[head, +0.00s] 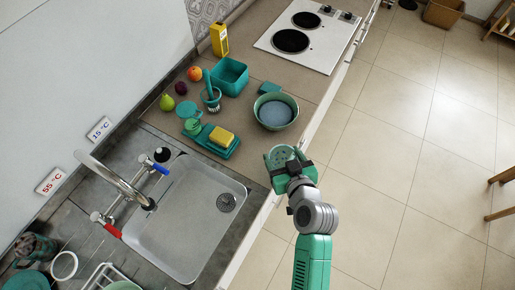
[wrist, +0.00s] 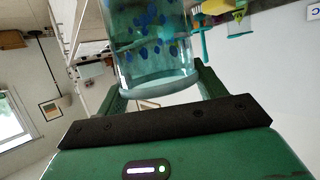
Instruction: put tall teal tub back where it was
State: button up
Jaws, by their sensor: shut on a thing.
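The tall teal tub (wrist: 148,45) is see-through with dark blue spots and fills the top middle of the wrist view. In the head view the tub (head: 280,154) shows as a round, speckled teal shape off the counter's front edge. My gripper (head: 285,166) is shut on the tub, with a green finger on either side of it; the gripper (wrist: 158,92) also shows in the wrist view. The tub's upper part is cut off by the top of the wrist view. I cannot tell its tilt exactly.
The sink (head: 185,220) is left, the hob (head: 308,35) behind. The floor on the right is open.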

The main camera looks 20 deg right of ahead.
jog(key=w+a+f, duration=0.4)
jog(key=w, duration=0.4)
jog(key=shift+w+f+p, duration=0.2)
jog(key=shift+w+p, duration=0.15)
jog(key=shift+p, duration=0.1)
jog(key=shift+f, duration=0.2)
jog(key=o, duration=1.7)
jog(key=shift+o, duration=0.2)
jog(key=shift+r, duration=0.1)
